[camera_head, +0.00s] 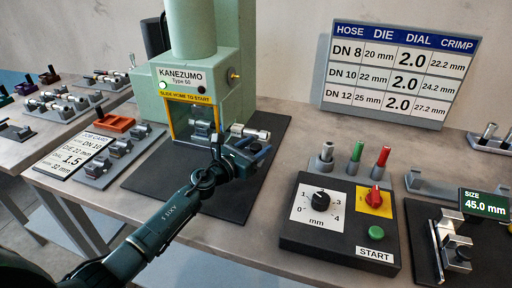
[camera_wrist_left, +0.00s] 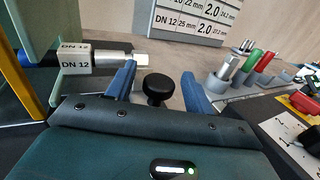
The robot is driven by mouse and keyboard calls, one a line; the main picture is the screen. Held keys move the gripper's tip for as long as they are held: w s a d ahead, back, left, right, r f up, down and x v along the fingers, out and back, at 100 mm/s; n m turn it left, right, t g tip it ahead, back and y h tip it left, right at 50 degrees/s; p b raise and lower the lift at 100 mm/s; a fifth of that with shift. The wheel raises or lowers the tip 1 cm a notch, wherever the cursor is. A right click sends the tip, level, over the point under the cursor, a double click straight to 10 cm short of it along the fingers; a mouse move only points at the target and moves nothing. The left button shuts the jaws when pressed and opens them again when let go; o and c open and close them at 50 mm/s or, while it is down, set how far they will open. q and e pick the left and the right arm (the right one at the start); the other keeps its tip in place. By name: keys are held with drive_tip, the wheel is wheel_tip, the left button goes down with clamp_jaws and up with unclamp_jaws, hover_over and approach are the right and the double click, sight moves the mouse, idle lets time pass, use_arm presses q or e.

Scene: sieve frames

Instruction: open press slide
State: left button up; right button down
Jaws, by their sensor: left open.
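The green press (camera_head: 195,85), labelled KANEZUMO Type 60, stands at the back left of centre with a yellow label (camera_head: 189,97) reading SLIDE HOME TO START. A hose tagged DN 12 (camera_wrist_left: 75,58) with a bright metal end (camera_head: 250,132) sits at the press opening. In the left wrist view, a black knob (camera_wrist_left: 157,88) shows between the blue fingers of my left gripper (camera_head: 256,152), with gaps on both sides. My left gripper is open in front of the press, and my arm hides part of the area below it. My right gripper is not in view.
A control box (camera_head: 338,223) with dial, red switch and green START button stands right of the press. Behind it are several coloured pins (camera_head: 356,152). A sign board (camera_head: 400,75) leans at the back. A caliper-like gauge (camera_head: 452,245) is far right. The dark mat (camera_head: 160,185) has bare room.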

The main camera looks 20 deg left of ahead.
use_arm(q)
drive_tip(key=shift+w, duration=0.2)
clamp_jaws()
idle(0.5)
